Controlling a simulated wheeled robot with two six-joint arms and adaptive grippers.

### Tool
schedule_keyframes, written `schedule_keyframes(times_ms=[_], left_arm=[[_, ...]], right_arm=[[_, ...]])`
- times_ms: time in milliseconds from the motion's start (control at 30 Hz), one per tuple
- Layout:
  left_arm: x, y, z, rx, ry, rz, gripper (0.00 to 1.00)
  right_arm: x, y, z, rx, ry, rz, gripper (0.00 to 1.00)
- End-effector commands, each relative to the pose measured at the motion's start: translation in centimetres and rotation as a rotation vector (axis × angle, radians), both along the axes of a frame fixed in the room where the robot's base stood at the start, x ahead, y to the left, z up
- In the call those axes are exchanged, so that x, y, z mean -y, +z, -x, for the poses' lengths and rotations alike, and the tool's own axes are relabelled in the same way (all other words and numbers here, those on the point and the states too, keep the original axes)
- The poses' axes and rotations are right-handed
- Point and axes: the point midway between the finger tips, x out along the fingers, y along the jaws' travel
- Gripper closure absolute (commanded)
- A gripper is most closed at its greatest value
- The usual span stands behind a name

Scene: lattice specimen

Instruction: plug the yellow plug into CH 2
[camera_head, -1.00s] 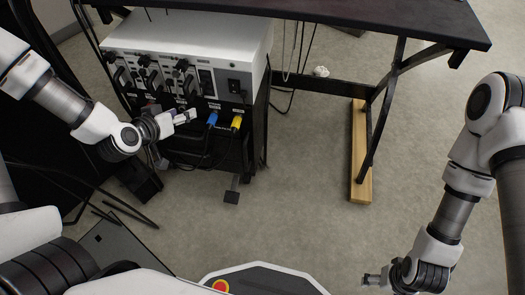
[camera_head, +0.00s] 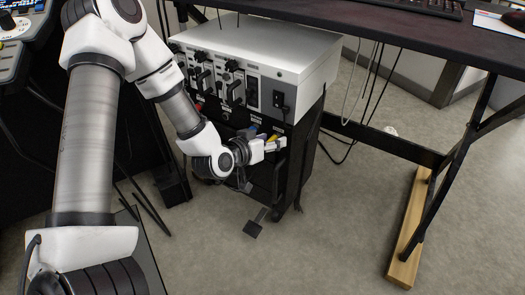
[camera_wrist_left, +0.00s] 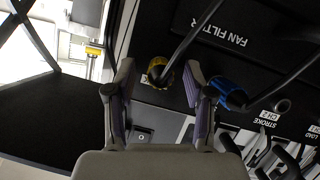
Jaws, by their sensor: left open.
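The yellow plug (camera_head: 272,138) is at the front panel of the white-topped cabinet, partly hidden by my left gripper (camera_head: 277,146). In the left wrist view the yellow plug (camera_wrist_left: 158,72), with a grey cable, shows between the two spread fingertips of my left gripper (camera_wrist_left: 160,80). I see no grip on it; depth is hard to tell. The blue plug (camera_wrist_left: 228,92) sits just right of the right finger. The STROKE CH 2 label (camera_wrist_left: 265,115) is further right, upside down, beside a round dark socket (camera_wrist_left: 283,105) that looks empty. My right gripper is out of view.
The white-topped cabinet (camera_head: 262,52) stands under a dark table (camera_head: 390,32). Loose cables (camera_wrist_left: 205,30) cross the panel near my left gripper. Further cables hang behind the cabinet. A table leg with a wooden foot (camera_head: 408,235) stands right. The floor between is clear.

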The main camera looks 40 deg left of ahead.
Motion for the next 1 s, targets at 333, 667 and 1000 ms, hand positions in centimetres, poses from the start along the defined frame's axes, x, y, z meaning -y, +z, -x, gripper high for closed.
schedule_keyframes(times_ms=[333,667,1000], left_arm=[[0.01,0.02,-0.15,0.0,0.0,0.001,0.82],[-0.01,0.0,-0.15,0.0,0.0,0.001,1.0],[-0.02,0.0,-0.15,0.0,0.001,0.001,1.0]], right_arm=[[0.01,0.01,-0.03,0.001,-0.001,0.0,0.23],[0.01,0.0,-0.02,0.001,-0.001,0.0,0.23],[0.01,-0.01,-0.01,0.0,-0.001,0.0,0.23]])
